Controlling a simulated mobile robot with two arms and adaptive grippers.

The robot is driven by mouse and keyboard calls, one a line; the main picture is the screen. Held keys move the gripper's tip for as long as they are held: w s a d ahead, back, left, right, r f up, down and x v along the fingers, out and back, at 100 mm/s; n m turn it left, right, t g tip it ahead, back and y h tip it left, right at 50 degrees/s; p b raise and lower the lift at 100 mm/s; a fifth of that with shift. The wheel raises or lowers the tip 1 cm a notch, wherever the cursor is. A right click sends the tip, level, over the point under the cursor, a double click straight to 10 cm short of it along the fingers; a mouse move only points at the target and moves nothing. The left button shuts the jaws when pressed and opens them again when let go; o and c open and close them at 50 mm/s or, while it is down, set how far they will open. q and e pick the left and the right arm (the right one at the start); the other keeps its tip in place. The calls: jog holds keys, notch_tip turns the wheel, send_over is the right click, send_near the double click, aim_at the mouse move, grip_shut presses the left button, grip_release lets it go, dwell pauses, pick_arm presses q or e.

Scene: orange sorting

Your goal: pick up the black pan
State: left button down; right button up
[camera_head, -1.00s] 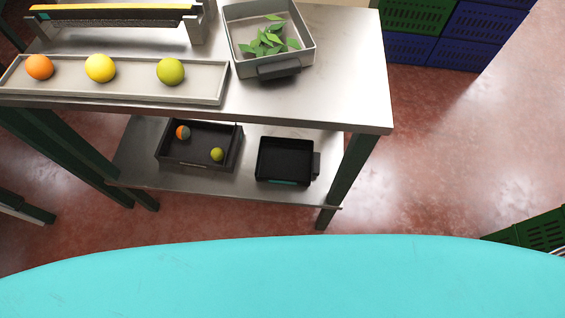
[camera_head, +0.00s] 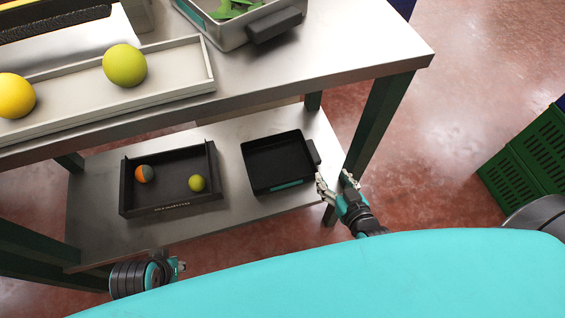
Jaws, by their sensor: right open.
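The black pan (camera_head: 276,160) is a square, empty tray with a short handle on its right side. It sits on the lower shelf of the steel table. My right gripper (camera_head: 337,181) is open and empty, just right of and below the pan's handle; whether it touches is hard to tell, but it looks apart. My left gripper (camera_head: 178,267) is at the lower left, near the shelf's front edge, seen partly; its fingers are too small to judge.
A black crate (camera_head: 165,209) with an orange-grey ball and a green fruit stands left of the pan on the shelf (camera_head: 245,211). A table leg (camera_head: 381,118) rises right of the pan. Above are a fruit tray (camera_head: 180,92) and a grey pan (camera_head: 228,32). Green crates (camera_head: 527,165) stand right.

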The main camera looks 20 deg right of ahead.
jog(key=b, duration=0.2)
send_near(316, 159)
jog(key=w, duration=0.1)
jog(key=w+r, duration=0.1)
jog(key=w, duration=0.1)
jog(key=shift+w+r, duration=0.1)
jog(key=shift+r, duration=0.1)
pick_arm(q)
jog(key=v, duration=0.5)
pick_arm(e)
jog(key=x, duration=0.4)
jog(key=shift+w+a+b, duration=0.1)
jog(key=shift+b, duration=0.25)
jog(key=shift+b+x, duration=0.3)
jog(key=shift+x, duration=0.5)
jog(key=shift+w+f+b, duration=0.3)
jog(key=shift+w, duration=0.15)
jog(key=b+x, duration=0.1)
jog(key=x, duration=0.2)
jog(key=shift+w, duration=0.15)
pick_arm(q)
jog(key=w+d+r+t+h, duration=0.1)
jog(key=w+d+t, duration=0.1)
jog(key=w+t, duration=0.2)
jog(key=w, duration=0.3)
jog(key=shift+r, duration=0.35)
pick_arm(e)
grip_shut()
